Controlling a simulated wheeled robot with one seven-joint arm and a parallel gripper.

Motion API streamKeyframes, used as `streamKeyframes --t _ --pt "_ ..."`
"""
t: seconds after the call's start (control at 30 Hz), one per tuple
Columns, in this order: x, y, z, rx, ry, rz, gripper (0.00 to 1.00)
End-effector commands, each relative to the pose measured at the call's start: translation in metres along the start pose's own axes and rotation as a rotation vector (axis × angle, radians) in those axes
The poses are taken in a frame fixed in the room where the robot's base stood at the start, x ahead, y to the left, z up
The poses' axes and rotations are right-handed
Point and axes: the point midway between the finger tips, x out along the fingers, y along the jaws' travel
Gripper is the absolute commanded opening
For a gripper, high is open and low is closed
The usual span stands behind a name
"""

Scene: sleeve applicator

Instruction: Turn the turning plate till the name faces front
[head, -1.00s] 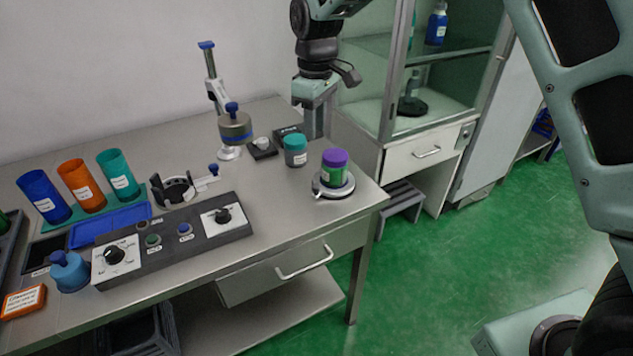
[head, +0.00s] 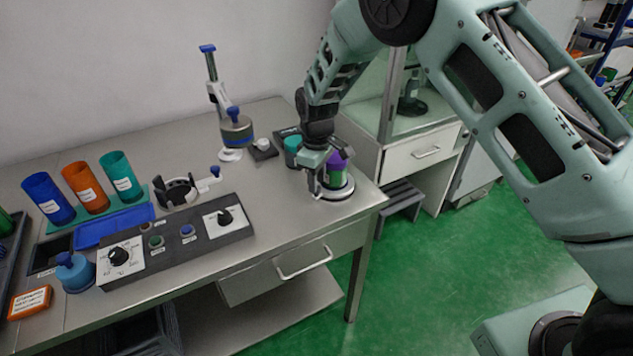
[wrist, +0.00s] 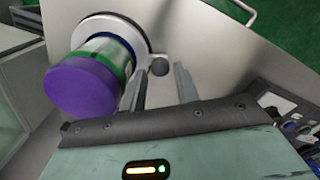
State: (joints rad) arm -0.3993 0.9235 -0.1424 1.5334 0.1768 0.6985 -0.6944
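A jar with a purple lid and a green band (head: 337,172) stands upright on the round, pale turning plate (head: 344,191) near the table's right corner. In the wrist view the jar (wrist: 85,90) is at the left, lid toward the camera, beside the plate's rim (wrist: 150,30). A small dark knob (wrist: 160,66) sits at the plate's edge. My gripper (wrist: 163,78) is open, with the knob between the lines of its two fingers; I cannot tell whether they touch it. In the head view my gripper (head: 317,186) is at the jar's left and partly covers it. No name on the jar is readable.
A teal jar (head: 292,150) stands close behind my gripper, partly hidden. The control box (head: 180,240) and several coloured tubes (head: 84,188) occupy the left side. The table's front edge is close to the plate.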

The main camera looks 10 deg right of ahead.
Motion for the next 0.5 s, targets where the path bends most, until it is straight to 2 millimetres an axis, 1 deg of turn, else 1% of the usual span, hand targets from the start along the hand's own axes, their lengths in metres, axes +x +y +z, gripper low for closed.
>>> streamKeyframes --t 0.1,0.2,0.5 --pt "0.013 0.000 0.000 -0.001 -0.001 0.000 0.31" --pt "0.018 0.000 0.000 -0.001 0.000 0.001 0.31" --pt "0.021 0.000 0.000 -0.001 0.001 0.001 0.31"
